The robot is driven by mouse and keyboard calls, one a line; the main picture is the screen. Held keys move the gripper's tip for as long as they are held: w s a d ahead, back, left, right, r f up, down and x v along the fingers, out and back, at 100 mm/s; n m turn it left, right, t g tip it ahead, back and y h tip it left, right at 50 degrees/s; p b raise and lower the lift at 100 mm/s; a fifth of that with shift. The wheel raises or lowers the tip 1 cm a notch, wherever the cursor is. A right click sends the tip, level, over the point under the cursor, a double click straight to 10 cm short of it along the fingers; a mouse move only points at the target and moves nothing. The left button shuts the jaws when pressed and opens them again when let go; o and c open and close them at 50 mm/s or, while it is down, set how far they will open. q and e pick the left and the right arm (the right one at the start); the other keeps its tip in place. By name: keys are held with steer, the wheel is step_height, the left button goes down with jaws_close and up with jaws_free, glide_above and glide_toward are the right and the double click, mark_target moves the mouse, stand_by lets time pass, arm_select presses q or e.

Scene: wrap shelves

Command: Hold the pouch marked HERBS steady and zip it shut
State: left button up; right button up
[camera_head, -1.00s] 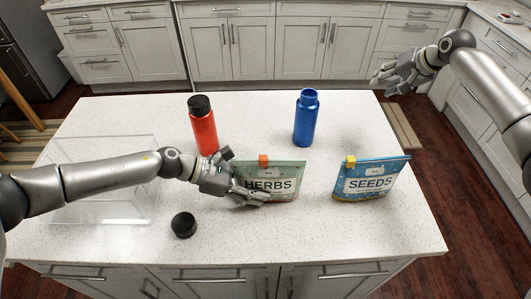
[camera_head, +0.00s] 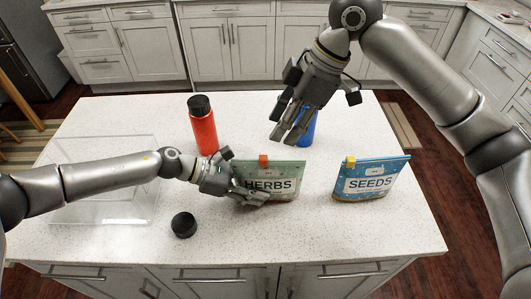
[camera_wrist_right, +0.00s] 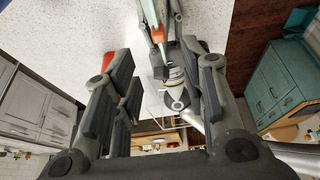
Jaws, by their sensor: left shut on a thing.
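The green HERBS pouch (camera_head: 283,182) stands upright on the counter, with an orange zip slider (camera_head: 263,160) on its top edge, left of the middle. My left gripper (camera_head: 250,195) is shut on the pouch's left side and hides part of it. My right gripper (camera_head: 287,136) hangs above and behind the pouch, apart from it, pointing down. In the right wrist view its fingers (camera_wrist_right: 160,95) are spread and empty. The slider (camera_wrist_right: 158,36) and a strip of the pouch show beyond them there.
The blue SEEDS pouch (camera_head: 370,180) stands to the right. A blue bottle (camera_head: 307,131) is partly hidden behind my right gripper. A red bottle (camera_head: 203,130) stands back left. A black cap (camera_head: 184,225) lies in front. A clear tray (camera_head: 75,212) is at left.

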mark_target(264, 157)
steer(key=x, duration=1)
steer(key=shift+a+f, duration=0.15)
steer(key=shift+f, duration=0.05)
jaws_close()
